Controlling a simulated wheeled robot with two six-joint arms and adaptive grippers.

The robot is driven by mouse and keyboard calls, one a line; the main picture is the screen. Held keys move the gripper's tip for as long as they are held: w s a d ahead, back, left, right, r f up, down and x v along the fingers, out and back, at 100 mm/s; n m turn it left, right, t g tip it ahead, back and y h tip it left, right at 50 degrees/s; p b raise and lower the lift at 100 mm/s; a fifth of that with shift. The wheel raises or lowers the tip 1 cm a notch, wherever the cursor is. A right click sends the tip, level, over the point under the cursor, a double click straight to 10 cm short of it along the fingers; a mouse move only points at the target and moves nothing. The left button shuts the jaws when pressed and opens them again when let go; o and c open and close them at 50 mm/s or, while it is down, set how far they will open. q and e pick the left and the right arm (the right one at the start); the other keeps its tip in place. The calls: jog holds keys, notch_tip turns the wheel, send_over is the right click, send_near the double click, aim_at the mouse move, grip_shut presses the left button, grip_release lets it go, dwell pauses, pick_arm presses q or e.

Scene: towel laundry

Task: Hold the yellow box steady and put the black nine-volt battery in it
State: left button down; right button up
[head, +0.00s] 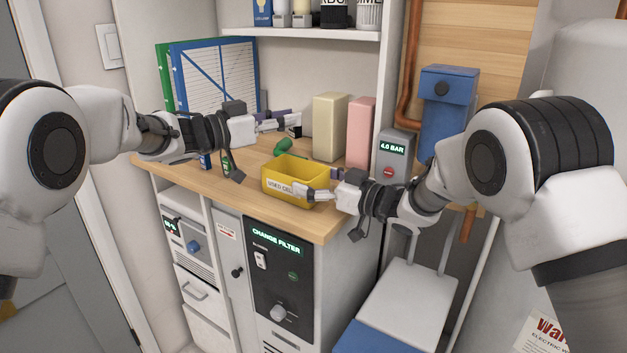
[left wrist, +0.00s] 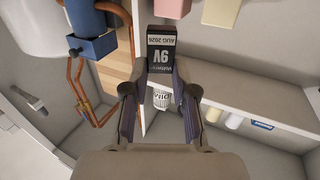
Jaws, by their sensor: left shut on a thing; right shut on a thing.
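The yellow box (head: 268,172) stands open on the wooden counter near its front edge, with a label on its front that starts "USED CEL". My right gripper (head: 314,193) is shut on its front wall near the right corner. The black nine-volt battery (left wrist: 161,46) is in the jaws of my left gripper (left wrist: 160,76), its 9V label facing the left wrist camera. In the head view my left gripper (head: 282,123) is above the counter, behind and higher than the box. The battery's dark end (head: 295,119) shows at its fingertips, clear of the box.
A green object (head: 283,146) lies behind the yellow box. A cream block (head: 328,127), a pink block (head: 360,133) and a grey 4.0 BAR unit (head: 393,158) stand to the right. Small upright objects (head: 227,162) stand left of the box. A shelf (head: 300,33) runs above.

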pick_arm(q)
jog(key=shift+f, duration=4.7)
jog(key=c, duration=0.8)
grip_release()
jog(key=shift+c, duration=0.2)
jog(key=shift+a, duration=0.1)
jog(key=v, duration=1.2)
